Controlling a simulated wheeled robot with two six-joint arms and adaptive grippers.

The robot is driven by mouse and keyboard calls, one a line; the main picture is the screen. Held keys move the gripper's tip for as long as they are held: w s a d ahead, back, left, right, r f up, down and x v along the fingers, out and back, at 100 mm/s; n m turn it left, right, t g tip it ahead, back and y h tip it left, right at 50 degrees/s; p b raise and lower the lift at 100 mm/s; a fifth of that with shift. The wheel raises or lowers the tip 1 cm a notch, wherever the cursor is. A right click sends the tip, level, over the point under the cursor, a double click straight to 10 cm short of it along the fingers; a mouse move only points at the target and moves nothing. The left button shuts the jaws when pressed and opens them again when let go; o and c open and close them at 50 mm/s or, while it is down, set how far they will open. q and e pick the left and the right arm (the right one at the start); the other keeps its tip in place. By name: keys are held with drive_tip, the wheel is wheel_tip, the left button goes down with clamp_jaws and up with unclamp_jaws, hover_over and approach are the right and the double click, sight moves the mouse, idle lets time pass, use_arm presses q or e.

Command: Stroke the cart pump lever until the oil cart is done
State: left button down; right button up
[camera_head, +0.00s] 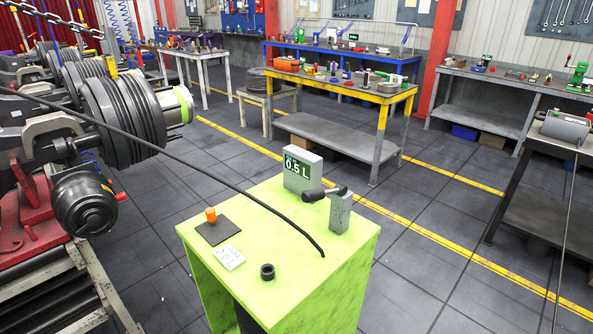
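The oil cart (300,296) is a lime-green box in the lower middle of the head view. On its top, a short grey post (340,214) carries the pump lever (322,193), a dark handle lying roughly level and pointing left. Behind it a grey display box (316,168) reads 0.5 L in white on green. A long black hose (215,174) runs from the machinery at the left over to the cart's top right. Neither of my grippers is in view, and nothing touches the lever.
On the cart top are an orange cap (211,215) on a dark pad (217,232), a white marked card (229,257) and a black ring (267,272). Axle machinery (122,115) fills the left. A yellow-edged workbench (345,92) stands behind; a dark table (545,200) is at right.

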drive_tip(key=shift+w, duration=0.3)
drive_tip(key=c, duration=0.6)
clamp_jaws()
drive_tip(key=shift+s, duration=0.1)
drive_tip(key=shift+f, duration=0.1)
